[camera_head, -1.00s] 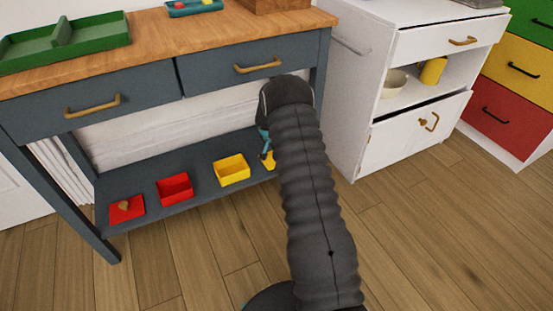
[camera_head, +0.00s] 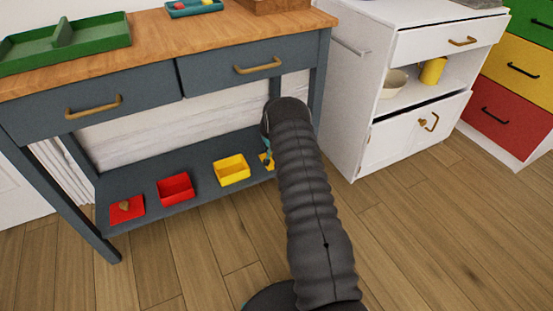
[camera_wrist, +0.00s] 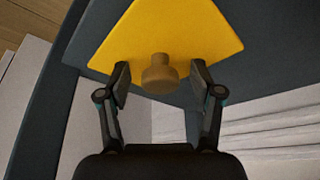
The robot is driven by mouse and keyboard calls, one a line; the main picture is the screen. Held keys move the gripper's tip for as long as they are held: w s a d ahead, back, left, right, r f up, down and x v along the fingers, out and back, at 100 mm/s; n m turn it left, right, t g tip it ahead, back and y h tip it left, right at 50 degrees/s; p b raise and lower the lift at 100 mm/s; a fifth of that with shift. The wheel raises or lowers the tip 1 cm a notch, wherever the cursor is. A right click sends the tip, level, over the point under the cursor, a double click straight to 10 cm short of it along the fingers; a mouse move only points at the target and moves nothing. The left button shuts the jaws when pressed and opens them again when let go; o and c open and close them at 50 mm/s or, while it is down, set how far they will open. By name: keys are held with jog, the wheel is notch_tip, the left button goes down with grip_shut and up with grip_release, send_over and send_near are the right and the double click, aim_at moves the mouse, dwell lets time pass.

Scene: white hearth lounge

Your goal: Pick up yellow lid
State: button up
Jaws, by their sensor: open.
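The yellow lid (camera_wrist: 190,32) lies on the lower shelf and shows large in the wrist view, with a round tan knob (camera_wrist: 159,74) on it. In the head view only a small part of the lid (camera_head: 265,160) shows beside my arm. My gripper (camera_wrist: 160,72) is open, with one finger on each side of the knob. A gap shows between the knob and each finger, and I cannot tell how far the fingertips are above the lid. In the head view my arm hides most of the gripper.
On the lower shelf (camera_head: 205,190) stand a yellow box (camera_head: 232,170), a red box (camera_head: 175,189) and a red lid (camera_head: 127,208) with a knob. The worktop with drawers (camera_head: 215,75) is overhead. A white cabinet (camera_head: 345,110) stands to the right.

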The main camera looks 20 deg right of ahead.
grip_shut()
